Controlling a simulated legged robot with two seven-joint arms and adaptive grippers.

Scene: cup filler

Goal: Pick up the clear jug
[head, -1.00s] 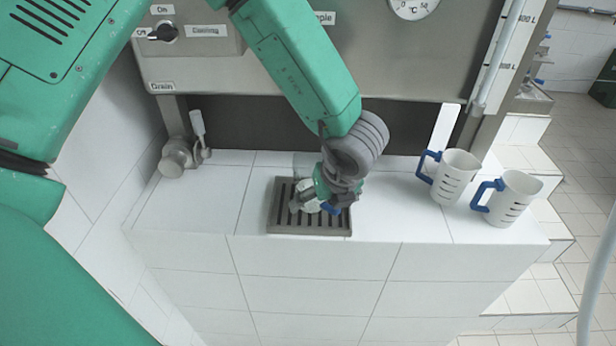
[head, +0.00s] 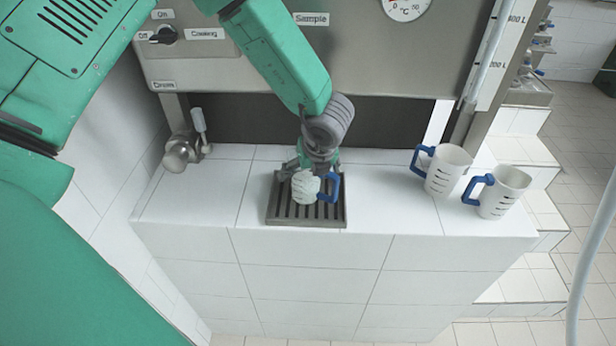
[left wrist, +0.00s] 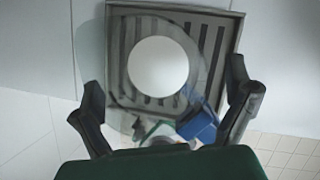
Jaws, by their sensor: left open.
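A clear jug with a blue handle (head: 328,187) and a white, round inside (head: 304,188) stands on the dark slotted drain grate (head: 285,220). Its see-through wall is hard to make out. My left gripper (head: 307,172) is open at the jug's far side, partly covering its back. In the left wrist view the jug shows from above as a white disc (left wrist: 157,66) in a clear ring, with the blue handle (left wrist: 198,122) toward the right finger. The open left fingers (left wrist: 166,100) lie either side of the jug's near part, with gaps visible. My right gripper is not in view.
Two white jugs with blue handles stand on the right of the tiled counter, one farther back (head: 447,172) and one nearer (head: 502,194). A metal valve (head: 178,154) stands at the left. A steel panel (head: 355,50) rises behind. The counter between grate and white jugs is clear.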

